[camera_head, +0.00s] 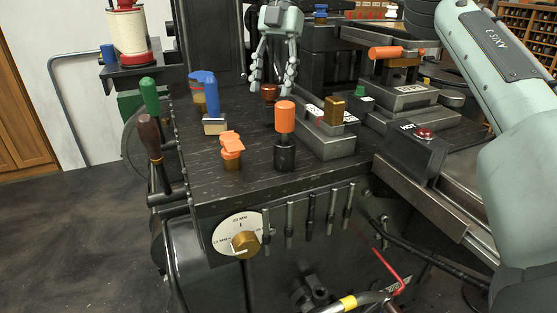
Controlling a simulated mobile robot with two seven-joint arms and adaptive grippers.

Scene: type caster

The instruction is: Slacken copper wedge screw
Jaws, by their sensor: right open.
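A small reddish-brown, copper-toned knob (269,91), which looks like the copper wedge screw, stands at the back of the dark machine top. My right gripper (274,84) hangs from the top of the view with its two jointed fingers pointing down and spread apart. It is open and empty. Its fingertips appear just above and on either side of the knob; I cannot tell the exact depth or whether they touch it. The lower part of the knob is hard to make out. My left gripper is not in view.
In front stand an orange-topped handle (285,117), an orange knob (232,145) and a blue lever (205,88). A brass block (334,110) is right of the knob. A red-button box marked HOT (418,143) is farther right. Several small levers line the front edge.

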